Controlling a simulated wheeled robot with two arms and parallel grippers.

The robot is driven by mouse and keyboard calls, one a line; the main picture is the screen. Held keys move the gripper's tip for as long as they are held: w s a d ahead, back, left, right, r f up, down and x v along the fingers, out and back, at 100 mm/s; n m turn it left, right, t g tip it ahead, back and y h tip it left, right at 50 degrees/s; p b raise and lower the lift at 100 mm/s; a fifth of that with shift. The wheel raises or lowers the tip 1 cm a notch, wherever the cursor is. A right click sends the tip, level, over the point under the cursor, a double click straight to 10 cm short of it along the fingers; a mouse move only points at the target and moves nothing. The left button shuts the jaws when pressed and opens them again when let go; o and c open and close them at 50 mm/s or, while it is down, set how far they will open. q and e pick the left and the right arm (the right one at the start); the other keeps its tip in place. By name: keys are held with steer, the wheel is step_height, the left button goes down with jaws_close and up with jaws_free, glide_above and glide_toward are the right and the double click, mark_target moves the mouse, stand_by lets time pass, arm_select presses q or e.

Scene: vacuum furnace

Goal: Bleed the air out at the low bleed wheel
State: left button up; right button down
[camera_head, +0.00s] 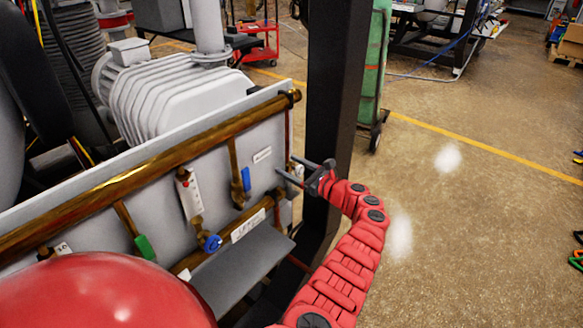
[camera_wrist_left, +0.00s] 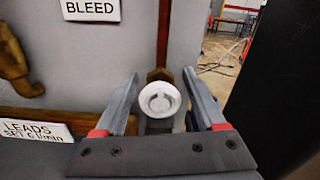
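The bleed wheel (camera_wrist_left: 159,99) is a small pale round knob on a brass fitting, below a label reading BLEED (camera_wrist_left: 91,10). My left gripper (camera_wrist_left: 160,76) is open, with one finger on each side of the wheel. I cannot tell whether either finger touches it. In the head view my left gripper (camera_head: 286,164) is at the right end of the pale panel (camera_head: 268,134); the wheel cannot be made out clearly there. My right gripper is not in view.
A dark post (camera_head: 335,90) stands close behind my left gripper. Nearby on the panel are a blue lever (camera_head: 246,179), a blue wheel (camera_head: 211,243), a green handle (camera_head: 145,247) and brass pipes. A grey shelf (camera_head: 240,262) juts out below.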

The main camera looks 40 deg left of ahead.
arm_select(q)
jaws_close()
steer(key=shift+n, duration=0.3)
steer(key=shift+w+n+b, duration=0.1)
steer(key=shift+n+b, duration=8.2)
steer(key=shift+n, duration=1.4)
steer(key=shift+o, duration=0.9)
jaws_free()
steer(key=shift+r, duration=0.1)
